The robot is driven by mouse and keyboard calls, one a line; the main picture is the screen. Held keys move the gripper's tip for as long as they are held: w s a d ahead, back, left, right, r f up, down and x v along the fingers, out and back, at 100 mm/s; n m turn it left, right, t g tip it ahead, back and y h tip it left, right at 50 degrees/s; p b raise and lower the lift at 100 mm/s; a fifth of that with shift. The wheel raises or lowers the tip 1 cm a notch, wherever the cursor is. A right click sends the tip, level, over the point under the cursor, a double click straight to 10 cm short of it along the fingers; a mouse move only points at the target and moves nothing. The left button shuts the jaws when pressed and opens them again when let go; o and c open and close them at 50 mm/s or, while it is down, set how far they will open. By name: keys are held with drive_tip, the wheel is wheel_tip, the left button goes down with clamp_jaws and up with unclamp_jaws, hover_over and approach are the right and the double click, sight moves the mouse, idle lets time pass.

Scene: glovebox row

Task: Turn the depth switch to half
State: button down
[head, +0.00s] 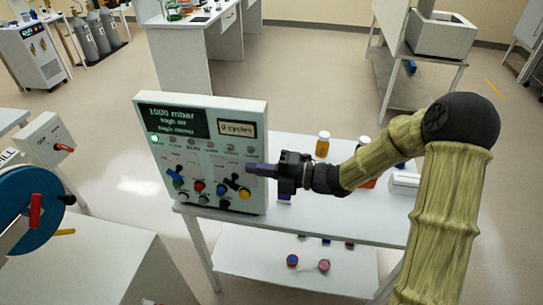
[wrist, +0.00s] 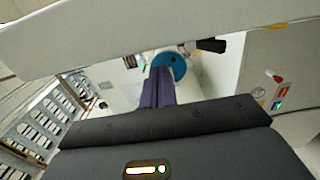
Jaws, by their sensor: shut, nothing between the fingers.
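The control panel (head: 205,125) stands upright on a white table, with a dark display reading 1000 mbar and a small box reading 0 cycles. Its lower half carries black lever switches, one at the right (head: 233,181) and one at the left (head: 176,180), and several coloured knobs. The labels are too small to read, so I cannot tell which is the depth switch or its setting. My gripper (head: 250,168) is shut and empty, its purple fingers pointing left at the panel's right part, above the right lever. Contact cannot be told. The fingers also show in the wrist view (wrist: 158,88).
An amber bottle (head: 323,144) and a white box (head: 404,183) stand on the white table (head: 300,219) behind and below my arm. Small jars (head: 292,260) sit on its lower shelf. A blue wheel (head: 28,205) is at the left.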

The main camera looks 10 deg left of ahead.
drive_tip(key=d+r, duration=0.3)
drive_tip(key=r, duration=0.2)
drive_tip(key=shift+d+b, duration=0.3)
drive_tip(key=shift+b, duration=0.15)
drive_tip(key=shift+s+r, duration=0.1)
